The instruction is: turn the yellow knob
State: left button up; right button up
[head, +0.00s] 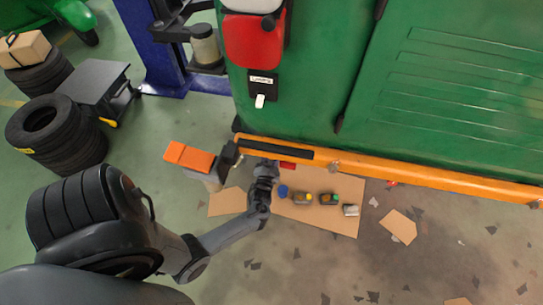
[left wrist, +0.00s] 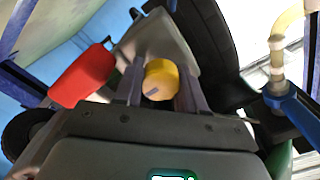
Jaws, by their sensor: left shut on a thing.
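The yellow knob (left wrist: 160,80) sits between the two fingers of my left gripper (left wrist: 159,88) in the left wrist view, with a dark mark on its face. The gripper is shut on it. In the head view my left gripper (head: 265,178) is beside the orange bumper (head: 430,173) of the green rickshaw (head: 330,60), and the knob cannot be made out there. A grey housing (left wrist: 158,38) lies behind the knob in the wrist view. My right gripper is not in view.
A red part (left wrist: 82,76) is close left of the knob. Cardboard (head: 335,225) with several small containers lies on the floor. Tires (head: 55,135), a dark low table (head: 95,85) and a blue lift post (head: 150,45) stand left; an orange-topped block (head: 190,155) is near the bumper.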

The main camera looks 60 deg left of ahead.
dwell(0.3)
pick_arm(q)
jog(key=o, duration=1.1)
jog(key=shift+c, duration=0.2)
jog(key=shift+s+d, duration=0.1)
jog(key=shift+d, duration=0.05)
jog(key=shift+s+d, duration=0.15)
jog(key=shift+d, duration=0.05)
jog(key=p+v, duration=0.2)
jog(key=v, duration=0.8)
